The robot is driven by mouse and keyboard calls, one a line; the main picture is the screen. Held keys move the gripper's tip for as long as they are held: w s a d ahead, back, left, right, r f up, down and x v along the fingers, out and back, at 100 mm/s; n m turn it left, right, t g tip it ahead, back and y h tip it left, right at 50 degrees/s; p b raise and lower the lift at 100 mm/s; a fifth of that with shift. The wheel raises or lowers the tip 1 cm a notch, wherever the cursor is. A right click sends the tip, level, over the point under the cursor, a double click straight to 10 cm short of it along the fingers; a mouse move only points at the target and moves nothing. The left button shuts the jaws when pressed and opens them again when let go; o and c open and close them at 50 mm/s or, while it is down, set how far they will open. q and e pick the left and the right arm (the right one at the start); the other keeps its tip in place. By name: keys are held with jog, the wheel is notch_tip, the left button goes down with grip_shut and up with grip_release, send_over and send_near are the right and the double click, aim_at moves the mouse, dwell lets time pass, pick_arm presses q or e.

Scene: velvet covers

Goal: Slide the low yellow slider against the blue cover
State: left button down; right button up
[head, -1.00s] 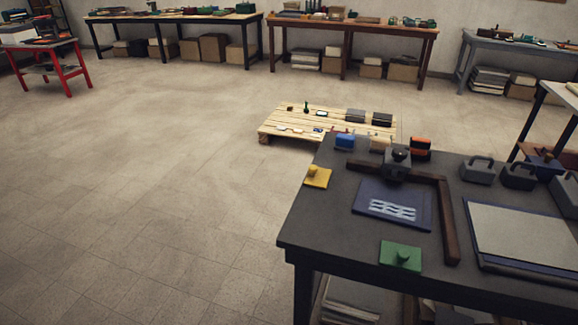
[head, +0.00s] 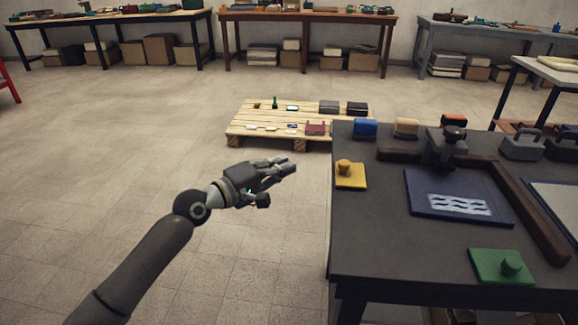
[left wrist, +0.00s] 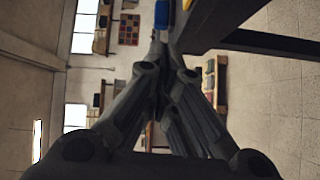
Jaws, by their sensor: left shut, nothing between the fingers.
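The low yellow slider (head: 351,178), a flat plate with a small knob, lies near the left edge of the dark table (head: 400,245). The blue cover (head: 422,199), a flat dark-blue sheet with pale wavy stripes, lies to its right. A bare strip of table separates the two. My left gripper (head: 290,166) is left of the table and of the yellow slider, over the floor in the head view, apart from both. Its fingers are shut and empty; they also show closing together in the left wrist view (left wrist: 163,48). My right gripper is out of view.
A green plate with a knob (head: 501,266) lies near the table's front. A brown bar frame (head: 530,215) with a dark clamp-like block (head: 446,147) borders the cover behind and right. Blue (head: 365,128) and tan (head: 406,128) blocks stand behind. A pallet (head: 240,128) is on the floor.

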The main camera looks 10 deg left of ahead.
aim_at(340, 161)
pick_arm(q)
jog(key=w+d, duration=0.4)
jog(key=d, duration=0.5)
jog(key=shift+w+d+f, duration=0.2)
jog(key=shift+w+f, duration=0.2)
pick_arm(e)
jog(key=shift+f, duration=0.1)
pick_arm(q)
jog(key=shift+d, duration=0.1)
jog(key=d+p, duration=0.2)
jog(key=d, duration=0.1)
jog(key=shift+d, duration=0.5)
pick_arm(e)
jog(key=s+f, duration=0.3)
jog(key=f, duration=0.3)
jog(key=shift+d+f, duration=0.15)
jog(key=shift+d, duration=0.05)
pick_arm(q)
jog(key=shift+f, duration=0.1)
